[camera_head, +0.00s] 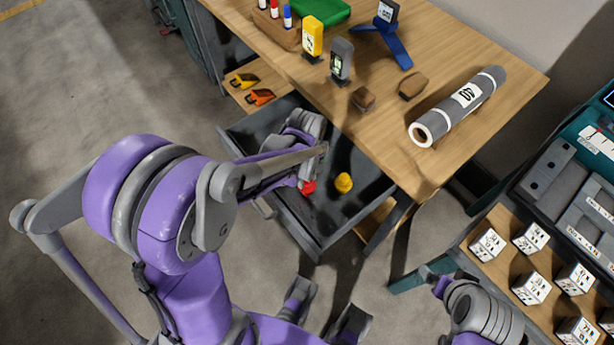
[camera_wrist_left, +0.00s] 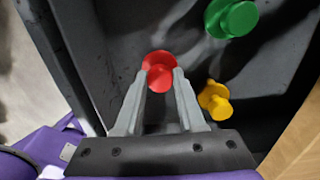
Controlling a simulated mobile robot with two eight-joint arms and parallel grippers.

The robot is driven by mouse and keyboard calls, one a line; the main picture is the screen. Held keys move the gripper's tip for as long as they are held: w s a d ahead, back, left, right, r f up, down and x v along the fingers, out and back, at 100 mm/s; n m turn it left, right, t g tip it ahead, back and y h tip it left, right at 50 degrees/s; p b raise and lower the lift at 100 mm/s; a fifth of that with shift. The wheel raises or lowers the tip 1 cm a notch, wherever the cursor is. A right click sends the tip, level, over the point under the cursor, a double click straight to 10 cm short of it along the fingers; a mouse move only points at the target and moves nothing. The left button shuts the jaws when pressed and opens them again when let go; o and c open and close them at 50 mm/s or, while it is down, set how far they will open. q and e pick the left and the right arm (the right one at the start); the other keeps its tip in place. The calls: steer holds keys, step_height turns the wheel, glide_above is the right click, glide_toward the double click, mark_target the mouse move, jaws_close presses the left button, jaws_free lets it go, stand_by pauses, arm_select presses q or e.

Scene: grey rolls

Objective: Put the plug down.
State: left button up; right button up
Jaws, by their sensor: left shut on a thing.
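My left gripper (camera_wrist_left: 160,78) is shut on a red plug (camera_wrist_left: 160,65), which sits between its fingertips in the left wrist view. The red plug also shows in the head view (camera_head: 308,187), inside an open grey drawer (camera_head: 318,236); my left arm partly covers the drawer. I cannot tell whether the plug touches the drawer floor. A yellow plug (camera_head: 343,183) stands in the drawer to the right of the red one. A green plug (camera_wrist_left: 232,17) stands farther up in the left wrist view; my arm hides it in the head view. My right gripper's fingers do not show.
The wooden table (camera_head: 445,150) above the drawer bears a grey roll (camera_head: 458,106), a blue stand (camera_head: 386,40), a yellow device (camera_head: 312,38) and a grey device (camera_head: 341,60). Several white cubes (camera_head: 487,244) stand on a bench at the right. Free drawer floor lies around the plugs.

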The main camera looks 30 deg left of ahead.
arm_select(q)
steer(key=shift+f, duration=0.15)
steer(key=o, duration=1.1)
steer(key=shift+c, duration=0.2)
steer(key=shift+r, duration=0.2)
steer(key=shift+r, duration=0.35)
step_height(320, 180, up, 10)
steer(key=r+p, duration=0.1)
steer(key=p, duration=0.1)
steer(key=s+d+n+t, duration=0.1)
steer(key=s+n, duration=0.4)
steer(key=n, duration=0.6)
steer(key=s+d+n+t, duration=0.2)
steer(key=s+n+t, duration=0.2)
steer(key=n, duration=0.7)
steer(key=shift+s+d, duration=0.2)
steer(key=shift+s, duration=1.05)
